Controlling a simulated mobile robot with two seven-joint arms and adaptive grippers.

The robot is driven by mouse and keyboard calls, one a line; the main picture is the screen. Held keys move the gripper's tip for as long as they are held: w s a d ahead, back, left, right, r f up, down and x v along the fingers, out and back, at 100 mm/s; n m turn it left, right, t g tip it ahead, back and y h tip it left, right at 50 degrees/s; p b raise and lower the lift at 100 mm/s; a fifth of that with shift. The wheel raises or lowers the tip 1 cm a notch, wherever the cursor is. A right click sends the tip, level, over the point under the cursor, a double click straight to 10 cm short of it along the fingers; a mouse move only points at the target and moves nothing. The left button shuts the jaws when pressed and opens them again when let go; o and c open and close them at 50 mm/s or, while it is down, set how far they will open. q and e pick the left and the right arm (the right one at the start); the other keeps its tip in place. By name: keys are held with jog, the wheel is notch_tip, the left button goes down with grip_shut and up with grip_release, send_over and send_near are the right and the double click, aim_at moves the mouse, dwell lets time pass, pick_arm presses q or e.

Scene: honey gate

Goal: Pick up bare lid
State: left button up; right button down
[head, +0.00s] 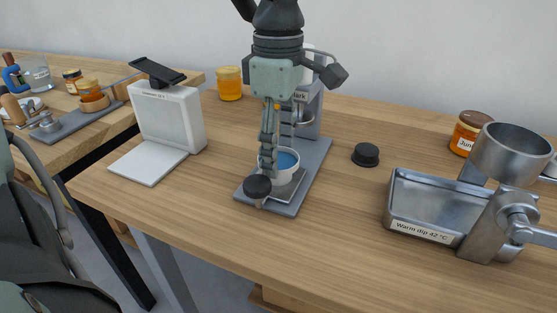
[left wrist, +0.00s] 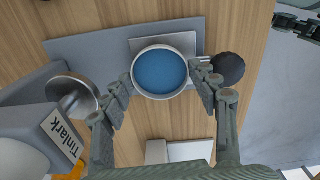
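The bare lid, a round pale-rimmed piece with a blue inside (head: 287,160), is at the metal plate of the grey press stand. It also shows in the left wrist view (left wrist: 160,73). My left gripper (head: 268,160) comes down over it from above. In the left wrist view its two fingertips (left wrist: 161,82) lie against opposite sides of the rim and look shut on it. I cannot tell whether the lid is clear of the plate. Part of my right arm's end (left wrist: 297,24) shows at the wrist view's top right corner; its finger state is unclear.
The stand's black knob (head: 257,186) is close in front of the lid. A separate black round piece (head: 366,154) lies to the right. A white scale-like device (head: 170,115) stands left, and a metal warm-dip tray (head: 420,205) stands right.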

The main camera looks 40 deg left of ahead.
aim_at(279, 162)
pick_arm(q)
jog(key=shift+c, duration=0.2)
jog(key=shift+r, duration=0.55)
notch_tip(279, 162, up, 2)
jog(key=shift+r, duration=0.1)
jog(key=s+d+b, duration=0.4)
jog(key=s+b, duration=0.1)
jog(key=s, duration=1.2)
jog(key=shift+s, duration=0.25)
pick_arm(e)
notch_tip(279, 162, up, 10)
jog(key=w+a+t, duration=0.1)
jog(key=a+t, duration=0.1)
jog(key=shift+w+a+t, duration=0.2)
jog(key=shift+w+t, duration=0.1)
pick_arm(q)
jog(key=shift+d+r, duration=0.1)
pick_arm(e)
jog(key=shift+r, duration=0.1)
